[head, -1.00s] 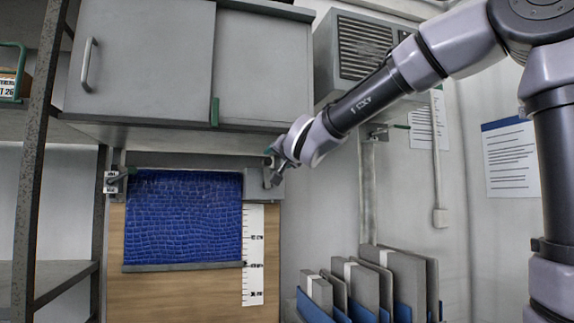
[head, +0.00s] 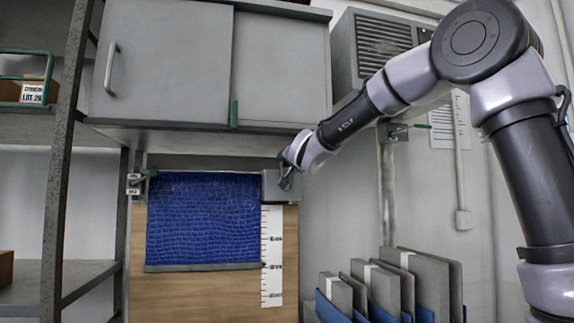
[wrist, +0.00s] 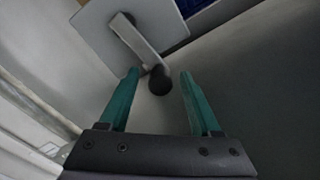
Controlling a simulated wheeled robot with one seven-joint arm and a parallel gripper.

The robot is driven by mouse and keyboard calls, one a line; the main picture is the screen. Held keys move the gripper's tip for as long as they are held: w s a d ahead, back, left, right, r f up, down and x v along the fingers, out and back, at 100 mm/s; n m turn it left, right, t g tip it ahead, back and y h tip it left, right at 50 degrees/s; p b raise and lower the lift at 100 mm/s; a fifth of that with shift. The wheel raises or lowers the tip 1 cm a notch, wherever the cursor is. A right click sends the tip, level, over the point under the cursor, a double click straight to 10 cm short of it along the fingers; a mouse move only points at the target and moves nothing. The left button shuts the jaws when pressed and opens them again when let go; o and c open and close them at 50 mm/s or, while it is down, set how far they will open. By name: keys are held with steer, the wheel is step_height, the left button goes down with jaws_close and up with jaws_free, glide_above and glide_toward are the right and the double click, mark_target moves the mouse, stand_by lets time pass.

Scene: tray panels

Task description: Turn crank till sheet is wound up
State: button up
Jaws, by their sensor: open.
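The blue sheet (head: 205,220) hangs from a roller below the grey cabinet, with a grey bar (head: 203,267) along its bottom edge. A white scale strip (head: 271,255) hangs at its right. The grey crank housing (head: 270,186) is at the right end of the roller. In the wrist view the crank arm (wrist: 134,36) lies across the housing plate and ends in a dark round knob (wrist: 159,79). My gripper (wrist: 158,73) is open, with its green fingers on either side of the knob and gaps showing. In the head view my gripper (head: 287,172) is at the housing, its fingertips hard to make out.
The grey cabinet (head: 165,60) sits close above the roller. A metal rack (head: 62,160) stands at the left. A vent box (head: 372,45) is on the wall at the upper right. Upright folders (head: 385,285) stand below at the right.

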jaws_close()
stand_by(1.4)
